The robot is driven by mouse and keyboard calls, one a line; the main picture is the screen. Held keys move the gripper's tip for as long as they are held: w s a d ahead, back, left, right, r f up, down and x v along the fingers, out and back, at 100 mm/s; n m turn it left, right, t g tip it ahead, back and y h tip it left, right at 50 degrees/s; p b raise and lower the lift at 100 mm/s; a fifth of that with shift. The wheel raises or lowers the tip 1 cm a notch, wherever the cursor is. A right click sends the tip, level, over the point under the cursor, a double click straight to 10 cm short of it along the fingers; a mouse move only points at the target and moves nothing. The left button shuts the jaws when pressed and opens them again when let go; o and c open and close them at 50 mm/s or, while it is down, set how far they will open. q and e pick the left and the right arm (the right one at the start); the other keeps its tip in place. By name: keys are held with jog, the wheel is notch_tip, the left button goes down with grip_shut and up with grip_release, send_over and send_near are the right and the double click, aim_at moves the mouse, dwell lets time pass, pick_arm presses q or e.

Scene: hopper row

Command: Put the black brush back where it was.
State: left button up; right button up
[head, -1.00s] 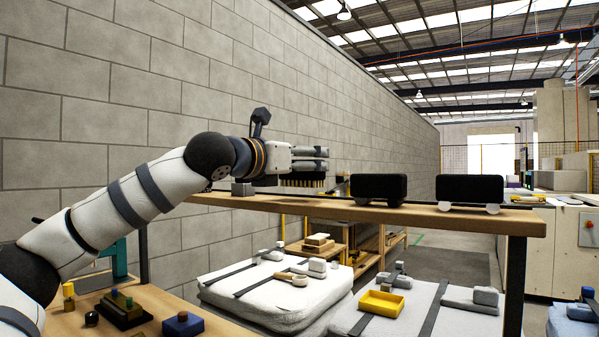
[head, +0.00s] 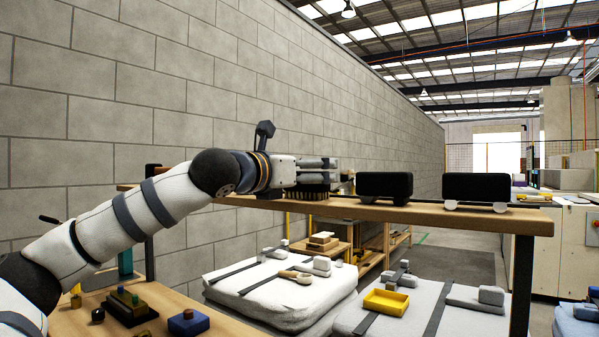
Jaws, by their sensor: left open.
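The black brush (head: 308,194), with its bristles pointing down and pale at the tips, is at the wooden shelf (head: 420,215), left of two black blocks. It appears to rest on the shelf top. My left gripper (head: 331,169) is directly over the brush, fingers pointing right and level. Its jaws are open, with the fingers close around or just above the brush's upper part; the exact contact is hidden. My right gripper is not in view.
A block wall (head: 200,90) runs behind. Below are white padded surfaces, a yellow tray (head: 386,302) and a blue block (head: 188,321).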

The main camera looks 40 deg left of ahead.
pick_arm(q)
jog(key=s+d, duration=0.1)
jog(key=s, duration=1.1)
jog(key=shift+d, duration=0.2)
jog(key=shift+r, duration=0.1)
